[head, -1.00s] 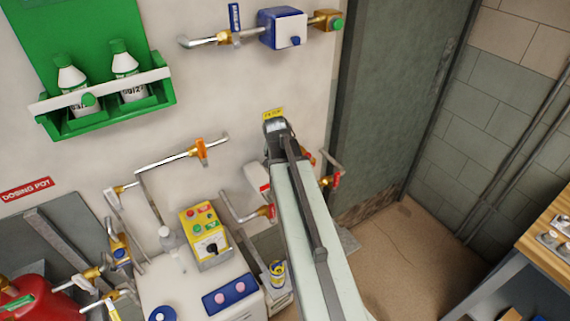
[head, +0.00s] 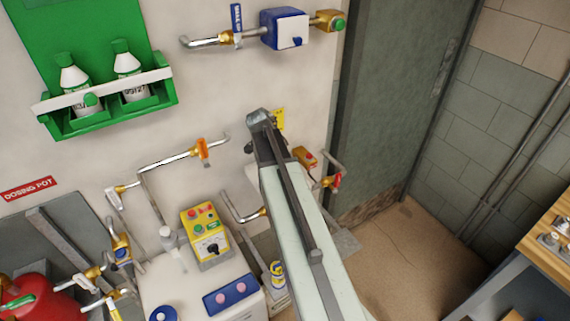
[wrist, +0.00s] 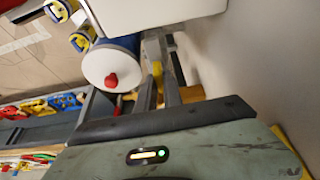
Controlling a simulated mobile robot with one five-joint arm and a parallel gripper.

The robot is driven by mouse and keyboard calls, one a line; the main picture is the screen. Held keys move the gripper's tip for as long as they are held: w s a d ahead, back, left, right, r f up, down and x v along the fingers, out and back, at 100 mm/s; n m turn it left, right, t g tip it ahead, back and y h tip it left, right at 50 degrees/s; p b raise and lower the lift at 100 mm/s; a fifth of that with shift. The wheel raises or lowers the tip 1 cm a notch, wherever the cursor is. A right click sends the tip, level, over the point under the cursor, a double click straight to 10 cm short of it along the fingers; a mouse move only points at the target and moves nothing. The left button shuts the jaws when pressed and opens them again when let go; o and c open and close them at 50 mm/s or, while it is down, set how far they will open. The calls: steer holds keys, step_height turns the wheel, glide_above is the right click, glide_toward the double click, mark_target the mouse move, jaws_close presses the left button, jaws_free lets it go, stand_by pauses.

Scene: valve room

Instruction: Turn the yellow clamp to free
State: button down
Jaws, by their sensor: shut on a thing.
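A small yellow piece (wrist: 156,70), which looks like the yellow clamp, shows between my gripper's fingers in the wrist view. My gripper (wrist: 160,62) is shut on it, under the edge of a white box (wrist: 150,10). Most of the clamp is hidden by the fingers, so I cannot tell its angle. In the head view my arm covers the gripper and the clamp. A yellow tag (head: 279,119) on the wall shows just right of the arm's top.
A blue and white round part with a red knob (wrist: 111,80) is close left of my fingers. The wall is close on the right in the wrist view. Right of my arm are an orange box (head: 304,158) and a red valve handle (head: 332,181). A yellow control box (head: 206,232) stands left.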

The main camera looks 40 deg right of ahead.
stand_by(0.6)
steer(key=c, duration=1.5)
jaws_free()
steer(key=p+v, duration=0.7)
steer(key=shift+w+a+r, duration=0.1)
steer(key=shift+a+r, duration=0.05)
steer(key=shift+r, duration=0.25)
